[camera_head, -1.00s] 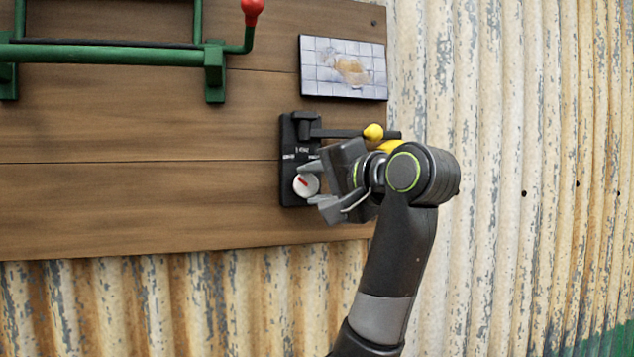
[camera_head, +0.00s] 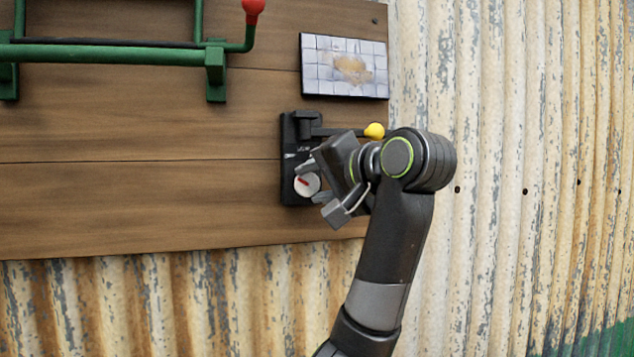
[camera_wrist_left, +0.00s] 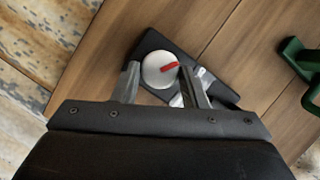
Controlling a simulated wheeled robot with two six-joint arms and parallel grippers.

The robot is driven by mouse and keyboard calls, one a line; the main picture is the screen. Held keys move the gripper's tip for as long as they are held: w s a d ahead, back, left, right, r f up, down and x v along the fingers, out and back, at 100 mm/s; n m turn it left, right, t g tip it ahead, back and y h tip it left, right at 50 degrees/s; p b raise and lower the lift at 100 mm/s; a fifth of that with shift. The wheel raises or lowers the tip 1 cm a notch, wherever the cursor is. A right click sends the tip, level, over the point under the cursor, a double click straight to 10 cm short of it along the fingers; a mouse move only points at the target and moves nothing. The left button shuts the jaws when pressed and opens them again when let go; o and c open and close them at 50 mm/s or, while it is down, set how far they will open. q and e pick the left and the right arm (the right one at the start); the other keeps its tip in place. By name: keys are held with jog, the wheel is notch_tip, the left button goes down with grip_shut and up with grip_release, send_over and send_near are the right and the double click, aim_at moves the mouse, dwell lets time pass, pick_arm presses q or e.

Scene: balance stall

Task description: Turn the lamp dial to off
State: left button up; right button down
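The lamp dial (camera_head: 307,184) is a white round knob with a red pointer mark, on a black panel (camera_head: 288,170) fixed to the wooden board. In the head view the red mark points toward the upper left. My left gripper (camera_head: 316,181) is at the panel with its fingers apart, one above and one below the dial's right side. In the left wrist view the dial (camera_wrist_left: 158,71) lies between the open fingertips (camera_wrist_left: 158,69); the right finger is very close to it, and contact cannot be told. The panel's labels are partly hidden. My right gripper is not in view.
A lever with a yellow knob (camera_head: 374,131) sticks out just above my gripper. A tiled picture plate (camera_head: 344,67) is higher up. A green bar frame (camera_head: 110,54) with a red knob (camera_head: 253,6) is at upper left. Corrugated metal wall (camera_head: 540,150) lies right and below.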

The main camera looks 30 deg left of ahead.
pick_arm(q)
jog(key=o, duration=0.4)
jog(key=shift+s+d, duration=0.1)
jog(key=shift+d, duration=0.15)
jog(key=p+v, duration=0.2)
jog(key=v, duration=1.5)
jog(key=shift+r, duration=0.1)
jog(key=shift+a, duration=0.15)
